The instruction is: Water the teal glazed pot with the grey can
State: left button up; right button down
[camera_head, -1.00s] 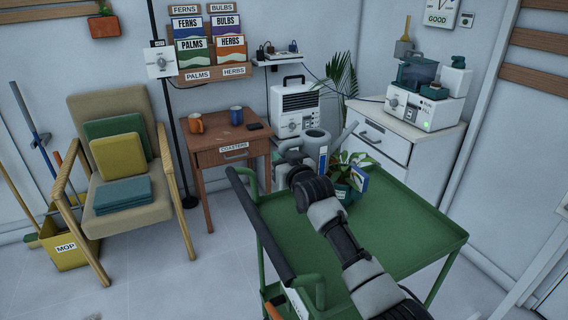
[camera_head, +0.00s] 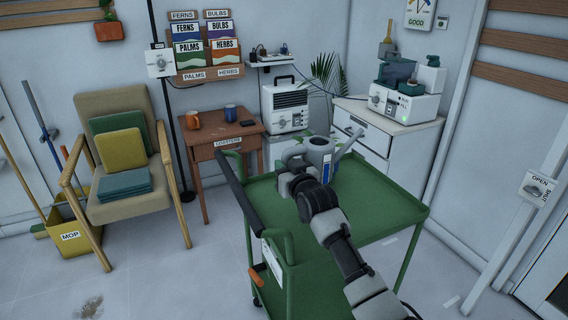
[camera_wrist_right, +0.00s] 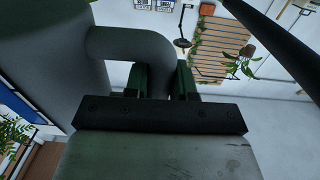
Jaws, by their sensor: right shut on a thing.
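The grey watering can (camera_head: 319,150) shows above the green trolley, with its spout up to the right and a blue label on its side. My right gripper (camera_head: 296,160) is shut on the can's handle. In the right wrist view the grey handle (camera_wrist_right: 135,42) passes between the dark fingers of that gripper (camera_wrist_right: 160,82). The can looks about level; whether its base touches the trolley is hidden. I cannot make out the teal glazed pot in the head view now. My left gripper is not in view.
The green trolley (camera_head: 375,200) has a bare top to the right of my arm. Behind it stand a wooden side table (camera_head: 227,142) with two mugs, a heater (camera_head: 286,105) and a white cabinet (camera_head: 362,143). A chair (camera_head: 123,155) stands left. Leaves (camera_wrist_right: 12,135) show in the wrist view.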

jog(key=shift+s+d+f, duration=0.1)
jog(key=shift+s+f, duration=0.05)
jog(key=s+d+f+m+h, duration=0.1)
jog(key=s+d, duration=0.3)
jog(key=s, duration=0.5)
jog(key=s+d+f+m+h, duration=0.1)
jog(key=s+d+f+h, duration=0.2)
jog(key=s, duration=0.7)
jog(key=s+d+f+m+t+h, duration=0.1)
jog(key=s+d+f, duration=0.2)
jog(key=s, duration=0.6)
jog(key=shift+s+d+m+h, duration=0.15)
jog(key=shift+d+m+h, duration=0.25)
jog(key=shift+d, duration=0.75)
